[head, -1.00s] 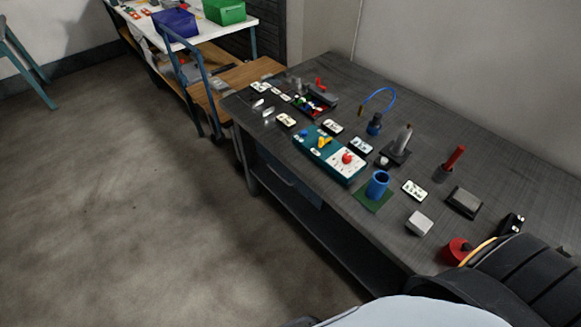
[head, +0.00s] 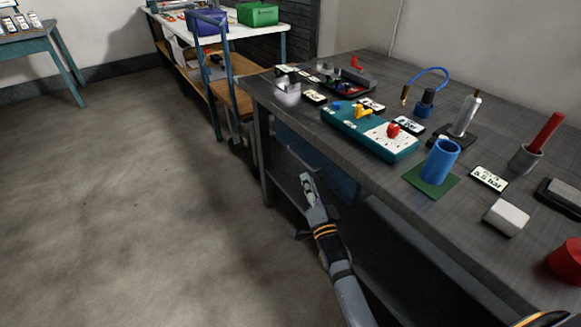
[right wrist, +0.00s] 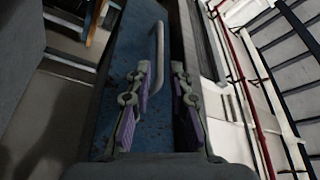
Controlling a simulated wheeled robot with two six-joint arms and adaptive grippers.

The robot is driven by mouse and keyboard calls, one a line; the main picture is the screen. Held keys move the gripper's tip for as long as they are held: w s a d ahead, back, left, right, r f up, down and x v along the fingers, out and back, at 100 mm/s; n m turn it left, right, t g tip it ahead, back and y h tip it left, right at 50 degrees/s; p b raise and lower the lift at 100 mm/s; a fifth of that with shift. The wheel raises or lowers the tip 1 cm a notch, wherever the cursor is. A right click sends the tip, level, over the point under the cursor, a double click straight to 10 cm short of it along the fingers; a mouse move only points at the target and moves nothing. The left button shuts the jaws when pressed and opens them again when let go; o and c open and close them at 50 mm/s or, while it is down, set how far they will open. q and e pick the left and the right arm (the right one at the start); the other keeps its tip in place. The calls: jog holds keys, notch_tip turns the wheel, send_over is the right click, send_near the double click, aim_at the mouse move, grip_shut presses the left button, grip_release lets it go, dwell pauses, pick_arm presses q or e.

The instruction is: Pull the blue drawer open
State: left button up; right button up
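The blue drawer (head: 332,178) sits under the dark table top and its front looks closed. Its pale bar handle (head: 303,160) shows on the front. In the right wrist view the scuffed blue drawer front (right wrist: 133,45) fills the middle, with the grey handle (right wrist: 159,50) upright in the picture. My right gripper (head: 307,183) is in front of the drawer, just below the handle in the head view. In the right wrist view its fingers (right wrist: 160,90) are apart, with the handle's near end between them; contact cannot be told. My left gripper is not in view.
The table (head: 395,185) carries a teal control box (head: 370,132), a blue cup (head: 441,160) and a white block (head: 506,217) near its front edge. A blue-framed cart (head: 213,75) stands beyond it. The floor to the left is clear.

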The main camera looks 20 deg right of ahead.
aim_at(299, 156)
jog(key=b+x, duration=0.3)
jog(key=x, duration=0.6)
jog(key=shift+w, duration=0.35)
jog(key=shift+w+r, duration=0.1)
jog(key=shift+w, duration=0.3)
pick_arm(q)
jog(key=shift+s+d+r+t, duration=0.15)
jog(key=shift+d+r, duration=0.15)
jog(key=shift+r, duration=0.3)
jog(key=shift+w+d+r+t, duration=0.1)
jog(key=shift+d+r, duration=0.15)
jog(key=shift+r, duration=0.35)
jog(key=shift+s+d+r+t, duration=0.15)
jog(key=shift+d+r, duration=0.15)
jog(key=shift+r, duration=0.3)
pick_arm(e)
grip_shut()
